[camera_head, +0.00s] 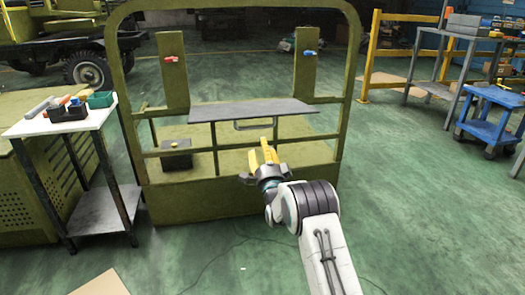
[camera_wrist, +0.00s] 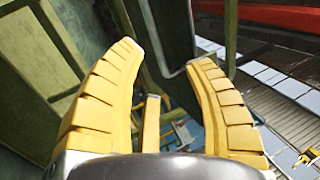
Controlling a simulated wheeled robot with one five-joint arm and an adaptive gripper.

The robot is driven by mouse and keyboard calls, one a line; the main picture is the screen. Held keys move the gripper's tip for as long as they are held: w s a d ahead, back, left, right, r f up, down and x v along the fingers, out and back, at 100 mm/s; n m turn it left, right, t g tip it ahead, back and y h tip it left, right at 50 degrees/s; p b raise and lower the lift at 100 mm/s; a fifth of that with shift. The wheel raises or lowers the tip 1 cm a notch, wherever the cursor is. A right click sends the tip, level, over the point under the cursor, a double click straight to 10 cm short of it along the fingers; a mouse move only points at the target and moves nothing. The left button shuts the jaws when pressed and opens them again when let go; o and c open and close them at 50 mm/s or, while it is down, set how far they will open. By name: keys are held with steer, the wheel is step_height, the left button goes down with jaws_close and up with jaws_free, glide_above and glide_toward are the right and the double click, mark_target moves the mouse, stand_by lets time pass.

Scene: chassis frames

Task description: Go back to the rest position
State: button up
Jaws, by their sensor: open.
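My gripper (camera_head: 267,155) has yellow fingers and reaches forward in front of the green chassis frame (camera_head: 235,183). In the head view it appears just below the grey flat panel (camera_head: 250,109) and its handle (camera_head: 253,126). In the wrist view my gripper (camera_wrist: 166,58) is open, with a clear gap between its curved fingers. Nothing is held between them. A grey handle edge (camera_wrist: 176,73) shows behind the fingertips in the wrist view; I cannot tell its exact distance from them.
A side table (camera_head: 28,128) with tools and small boxes stands at the left. A red part (camera_head: 171,58) and a blue part (camera_head: 309,53) sit on the frame's uprights. A blue cart (camera_head: 490,115) and a grey workbench (camera_head: 440,88) stand at the right.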

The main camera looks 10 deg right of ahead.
steer(key=s+r+n+g+p, duration=0.4)
steer(key=s+r+p, duration=0.2)
steer(key=r+p, duration=0.45)
steer(key=s+r+n+g+p, duration=0.35)
steer(key=s+r+p, duration=0.35)
steer(key=r, duration=0.6)
steer(key=s+r+n+g+p, duration=0.3)
steer(key=s+p, duration=0.4)
steer(key=s, duration=0.6)
steer(key=s+r+n+g+p, duration=0.4)
steer(key=s+r+p, duration=0.2)
steer(key=s, duration=0.8)
steer(key=s+r+n+g+p, duration=0.3)
steer(key=s+p, duration=0.6)
steer(key=s, duration=0.4)
step_height(320, 180, up, 2)
steer(key=shift+s+a+r+g+p, duration=0.2)
steer(key=shift+r+g+p, duration=0.1)
steer(key=shift+g, duration=0.15)
steer(key=shift+n, duration=0.25)
